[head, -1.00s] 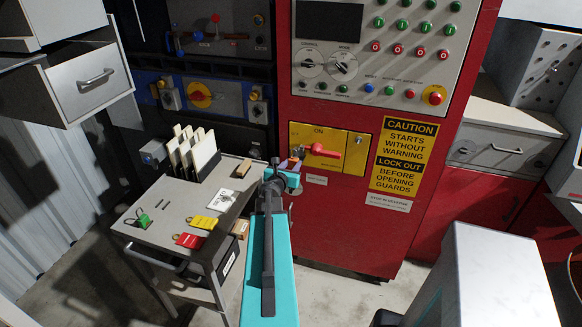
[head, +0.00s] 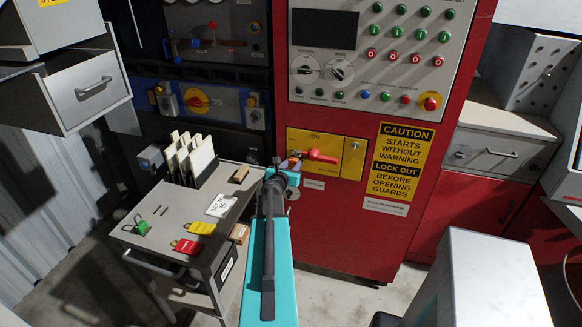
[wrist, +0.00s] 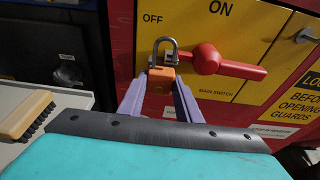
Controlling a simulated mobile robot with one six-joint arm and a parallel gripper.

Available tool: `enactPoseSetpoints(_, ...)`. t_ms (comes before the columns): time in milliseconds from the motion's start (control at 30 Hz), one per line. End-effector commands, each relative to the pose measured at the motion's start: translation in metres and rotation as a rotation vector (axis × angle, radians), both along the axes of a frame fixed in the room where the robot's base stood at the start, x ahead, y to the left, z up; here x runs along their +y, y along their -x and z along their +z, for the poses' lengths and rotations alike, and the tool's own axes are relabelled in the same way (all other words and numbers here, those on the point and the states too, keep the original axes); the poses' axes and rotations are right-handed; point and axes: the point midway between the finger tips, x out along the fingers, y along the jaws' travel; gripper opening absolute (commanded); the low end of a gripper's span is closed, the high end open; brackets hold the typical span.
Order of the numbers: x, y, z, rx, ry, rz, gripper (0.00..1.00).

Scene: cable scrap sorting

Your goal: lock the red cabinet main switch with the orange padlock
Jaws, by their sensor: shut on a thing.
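The orange padlock (wrist: 161,78) is upright between the purple fingers of my gripper (wrist: 160,88), its metal shackle (wrist: 165,47) pointing up. The red main switch handle (wrist: 230,64) on its yellow plate (wrist: 245,25) points right and slightly down; "OFF" is printed to the left and "ON" above. In the wrist view the shackle overlaps the left end of the switch; I cannot tell whether it passes through anything. In the head view my gripper (head: 290,168) is just left of the red handle (head: 318,156), and the padlock is mostly hidden.
A grey cart (head: 170,205) at left carries green (head: 142,227), yellow (head: 203,228) and red (head: 187,246) padlocks, a white tag (head: 221,205) and a brush (wrist: 27,115). A blue panel with another red switch (head: 197,100) is behind. A white box (head: 490,285) stands front right.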

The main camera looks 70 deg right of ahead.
Motion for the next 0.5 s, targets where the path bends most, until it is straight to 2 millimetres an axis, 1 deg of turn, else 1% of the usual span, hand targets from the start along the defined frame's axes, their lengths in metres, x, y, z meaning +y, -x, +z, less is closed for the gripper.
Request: enactPoseSetpoints(500, -0.021, -0.001, 0.000, 0.000, 0.000, -0.001, 0.15)
